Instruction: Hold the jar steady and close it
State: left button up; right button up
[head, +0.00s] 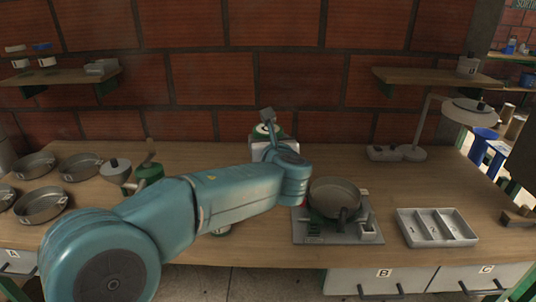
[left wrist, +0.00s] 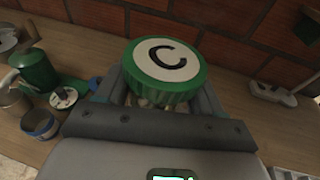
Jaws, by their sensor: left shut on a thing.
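A round green lid with a white top marked C (left wrist: 165,60) shows in the left wrist view, directly above a pale jar body (left wrist: 150,103) that is mostly hidden. My left gripper (left wrist: 160,100) is shut with a finger on each side, just under the lid, on the jar. I cannot tell whether the lid is seated fully on the jar. In the head view the green and white lid (head: 261,131) shows only partly, at the back of the bench near the brick wall, behind my left gripper (head: 268,124). My right gripper is not in view.
A pan (head: 335,196) sits on a plate at the right of the bench (head: 420,180), beside a grey divided tray (head: 437,228). A lamp (head: 413,152) stands behind. Several pans lie at left. A green container (left wrist: 38,70) and blue-banded tin (left wrist: 41,124) stand left of the jar.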

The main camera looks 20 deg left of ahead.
pick_arm(q)
jog(key=shift+r, duration=0.3)
jog(key=shift+o, duration=1.1)
jog(key=c, duration=0.6)
jog(key=shift+o, duration=0.2)
